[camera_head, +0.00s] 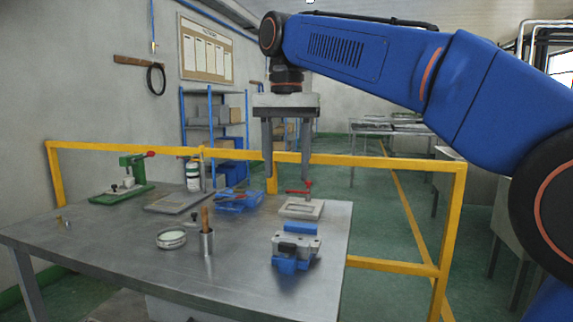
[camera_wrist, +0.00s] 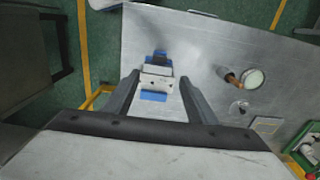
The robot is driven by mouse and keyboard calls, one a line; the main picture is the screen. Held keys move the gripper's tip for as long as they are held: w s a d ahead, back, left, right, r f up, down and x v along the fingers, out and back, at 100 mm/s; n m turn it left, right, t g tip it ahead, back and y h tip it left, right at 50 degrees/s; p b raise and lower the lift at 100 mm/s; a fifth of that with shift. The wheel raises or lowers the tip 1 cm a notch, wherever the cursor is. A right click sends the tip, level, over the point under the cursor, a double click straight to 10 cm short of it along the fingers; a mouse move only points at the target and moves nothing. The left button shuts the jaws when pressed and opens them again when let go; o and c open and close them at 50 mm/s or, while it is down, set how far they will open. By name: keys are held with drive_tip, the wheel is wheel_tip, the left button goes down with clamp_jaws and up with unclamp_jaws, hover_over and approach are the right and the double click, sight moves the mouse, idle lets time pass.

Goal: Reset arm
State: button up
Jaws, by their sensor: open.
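My gripper (camera_head: 288,186) hangs down over the back right part of the metal table, its two long fingers apart with nothing between them. It is above the table top, in front of the yellow rail. In the wrist view my gripper (camera_wrist: 158,82) shows both fingers spread. A blue clamp-like device with a metal block (camera_head: 294,250) stands on the table at the right front, apart from the fingers. In the wrist view the same blue device (camera_wrist: 156,80) appears between the fingertips, but lies below them.
A yellow rail (camera_head: 400,162) runs behind. The table's front left is clear.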

drive_tip(key=shift+d, duration=0.1)
drive_tip(key=s+d+f+n+t, duration=0.2)
drive_tip(key=s+d+f, duration=0.6)
drive_tip(key=d+f, duration=0.55)
drive_tip(key=s+d+f+t, duration=0.1)
drive_tip(key=s+d+f, duration=0.2)
drive_tip(key=f, duration=0.4)
drive_tip(key=s+d+f+n+t, duration=0.1)
drive_tip(key=s+d+f, duration=0.2)
drive_tip(key=s+f, duration=0.3)
drive_tip(key=s+d+f+n, duration=0.1)
drive_tip(key=s+d+f, duration=0.3)
drive_tip(key=f, duration=0.4)
drive_tip(key=shift+s+f+t, duration=0.3)
drive_tip(key=shift+f+t, duration=0.1)
